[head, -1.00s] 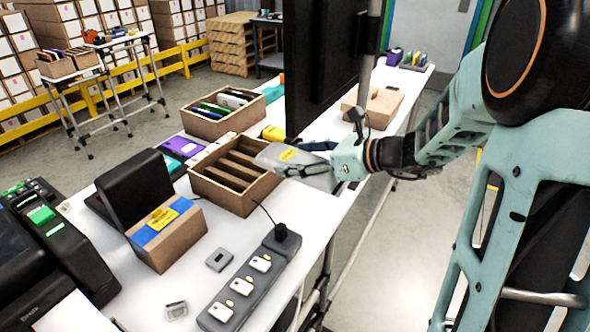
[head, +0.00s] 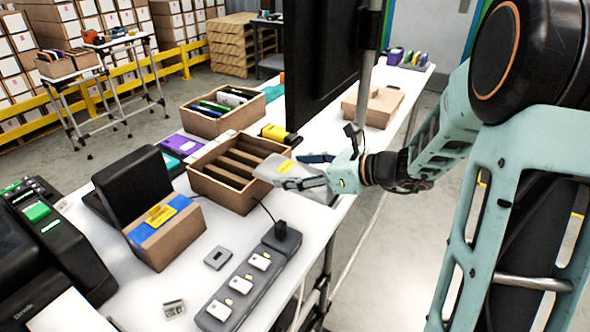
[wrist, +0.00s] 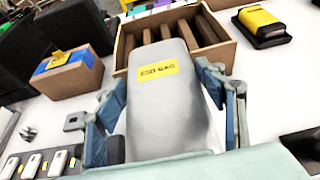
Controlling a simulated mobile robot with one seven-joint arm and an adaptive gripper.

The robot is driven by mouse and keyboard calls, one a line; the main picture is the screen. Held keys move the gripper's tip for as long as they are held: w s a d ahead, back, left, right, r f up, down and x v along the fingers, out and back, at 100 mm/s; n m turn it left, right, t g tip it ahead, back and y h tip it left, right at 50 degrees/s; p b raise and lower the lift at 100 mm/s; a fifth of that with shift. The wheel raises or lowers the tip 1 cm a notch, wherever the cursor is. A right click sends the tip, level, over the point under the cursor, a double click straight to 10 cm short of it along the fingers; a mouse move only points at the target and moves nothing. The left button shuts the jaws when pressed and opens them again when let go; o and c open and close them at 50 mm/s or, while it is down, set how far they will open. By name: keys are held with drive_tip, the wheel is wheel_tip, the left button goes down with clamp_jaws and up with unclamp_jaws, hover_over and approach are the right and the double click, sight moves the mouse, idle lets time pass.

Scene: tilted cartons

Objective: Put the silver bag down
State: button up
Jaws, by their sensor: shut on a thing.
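The silver bag (wrist: 172,110) has a yellow label and is held between the two fingers of my gripper (wrist: 165,115) in the wrist view. In the head view my gripper (head: 312,172) is shut on the silver bag (head: 268,169), whose far end is at the right edge of the slotted carton (head: 210,190). The bag lies nearly flat, and I cannot tell whether it touches the carton. The slotted carton (wrist: 126,56) stands just beyond the bag in the wrist view, with its divided slots showing.
A carton of coloured items (head: 205,122) stands behind. A yellow and black device (head: 280,134) lies beyond the bag. A dark monitor (head: 325,60) rises close to my arm.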

drive_tip(key=o, duration=1.2)
drive_tip(key=shift+f, duration=0.1)
drive_tip(key=shift+r, duration=0.25)
drive_tip(key=v, duration=0.4)
drive_tip(key=p+v, duration=0.1)
drive_tip(key=v, duration=0.3)
drive_tip(key=p+v, duration=0.1)
drive_tip(key=v, duration=0.3)
drive_tip(key=shift+r, duration=0.4)
drive_tip(key=shift+d, duration=0.1)
